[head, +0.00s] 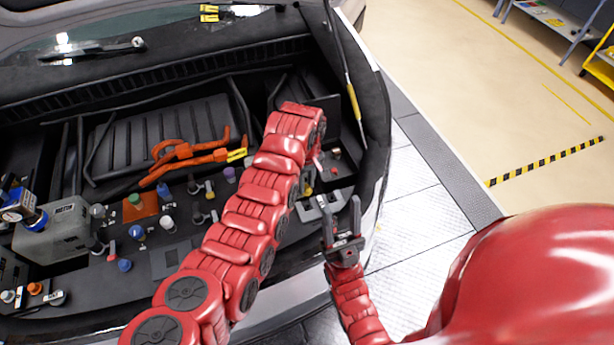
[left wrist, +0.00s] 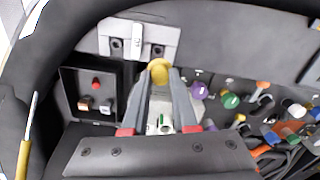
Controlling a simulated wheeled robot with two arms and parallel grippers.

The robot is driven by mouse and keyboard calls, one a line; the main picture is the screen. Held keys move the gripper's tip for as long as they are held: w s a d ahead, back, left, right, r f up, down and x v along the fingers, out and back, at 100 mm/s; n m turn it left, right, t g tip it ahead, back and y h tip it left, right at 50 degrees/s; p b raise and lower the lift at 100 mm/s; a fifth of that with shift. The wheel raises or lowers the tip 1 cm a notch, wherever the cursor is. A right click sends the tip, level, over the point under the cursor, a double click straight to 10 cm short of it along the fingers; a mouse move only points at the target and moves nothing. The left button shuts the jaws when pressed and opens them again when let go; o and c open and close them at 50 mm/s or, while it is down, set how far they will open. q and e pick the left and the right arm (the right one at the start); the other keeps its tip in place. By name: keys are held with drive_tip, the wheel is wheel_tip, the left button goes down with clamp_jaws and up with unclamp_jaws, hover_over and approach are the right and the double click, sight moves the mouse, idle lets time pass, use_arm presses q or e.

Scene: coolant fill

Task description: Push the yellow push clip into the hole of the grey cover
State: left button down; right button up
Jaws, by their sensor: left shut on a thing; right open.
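My left gripper (left wrist: 159,82) is shut on the yellow push clip (left wrist: 159,68), whose round yellow head shows at the fingertips. In the left wrist view, the clip overlaps the lower right part of the grey cover (left wrist: 103,40). The cover has dark holes, one left of a pale strip and one just above the clip. I cannot tell whether the clip touches the cover. In the head view, the cover (head: 314,209) lies at the front right of the bay, and my left arm mostly hides its gripper. My right gripper (head: 342,224) is open and empty, near the cover's right side.
A dark box with a red knob (left wrist: 96,83) is beside the cover. Several coloured caps, including a purple one (left wrist: 200,91) and a green one (left wrist: 231,101), stand close to the left gripper. Orange cables (head: 185,153) and a grey reservoir (head: 62,232) lie further left in the bay.

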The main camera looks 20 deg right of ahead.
use_arm(q)
drive_tip(key=shift+d+f, duration=0.15)
drive_tip(key=shift+d, duration=0.1)
drive_tip(key=shift+s, duration=0.1)
drive_tip(key=shift+b, duration=0.5)
drive_tip(key=shift+f+b, duration=1.8)
drive_tip(key=shift+f, duration=1.05)
drive_tip(key=shift+b, duration=0.75)
drive_tip(key=shift+f+b, duration=0.75)
drive_tip(key=shift+f, duration=0.35)
drive_tip(key=shift+r, duration=0.2)
